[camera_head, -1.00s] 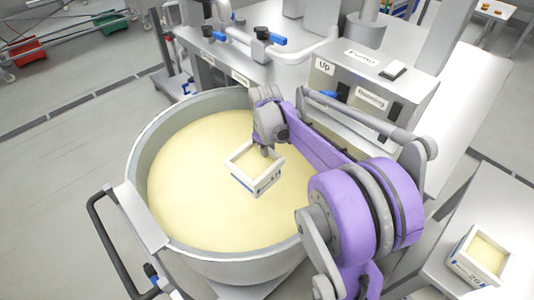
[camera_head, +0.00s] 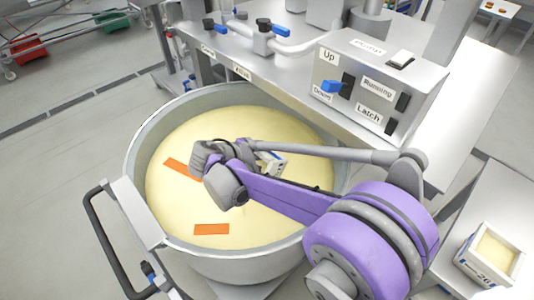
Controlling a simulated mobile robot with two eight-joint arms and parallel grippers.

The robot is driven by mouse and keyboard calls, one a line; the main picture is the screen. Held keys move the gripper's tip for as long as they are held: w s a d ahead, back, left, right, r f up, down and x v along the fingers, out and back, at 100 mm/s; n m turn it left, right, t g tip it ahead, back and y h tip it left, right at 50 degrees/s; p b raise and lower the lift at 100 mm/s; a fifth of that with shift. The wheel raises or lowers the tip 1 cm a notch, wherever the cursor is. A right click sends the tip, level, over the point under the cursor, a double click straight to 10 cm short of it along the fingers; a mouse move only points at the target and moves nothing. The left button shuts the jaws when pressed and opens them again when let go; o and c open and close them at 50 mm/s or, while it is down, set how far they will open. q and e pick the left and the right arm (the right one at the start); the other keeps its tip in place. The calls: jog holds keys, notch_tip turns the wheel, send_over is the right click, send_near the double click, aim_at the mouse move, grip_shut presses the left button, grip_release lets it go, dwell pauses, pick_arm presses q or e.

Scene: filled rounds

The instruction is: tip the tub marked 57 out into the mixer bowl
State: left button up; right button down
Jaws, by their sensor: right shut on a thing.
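The mixer bowl (camera_head: 140,190) is a large round steel bowl filled with pale yellow material. My right gripper (camera_head: 258,158) is over the bowl, mostly hidden behind its own purple arm. Two flat orange strips show over the yellow surface, one at the upper left (camera_head: 182,169) and one lower down (camera_head: 211,229). My left gripper is out of view.
Another white tub (camera_head: 489,255) with pale yellow filling stands on a side table at the right. The mixer's control box (camera_head: 375,85) with labelled switches stands behind the bowl. A black handle (camera_head: 105,240) sticks out at the bowl's left front.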

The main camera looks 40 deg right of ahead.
jog(key=shift+s+a+h+b, duration=0.1)
jog(key=shift+a+h+b, duration=0.4)
jog(key=shift+h, duration=0.1)
jog(key=shift+s+a+r+h+b, duration=0.1)
jog(key=shift+a+r+h+b, duration=0.05)
jog(key=shift+a+h+b, duration=0.9)
jog(key=shift+a+r+t+h+b, duration=0.25)
jog(key=shift+a+t+h+b, duration=0.05)
jog(key=shift+h+b, duration=0.3)
jog(key=shift+s, duration=0.1)
dwell(3.8)
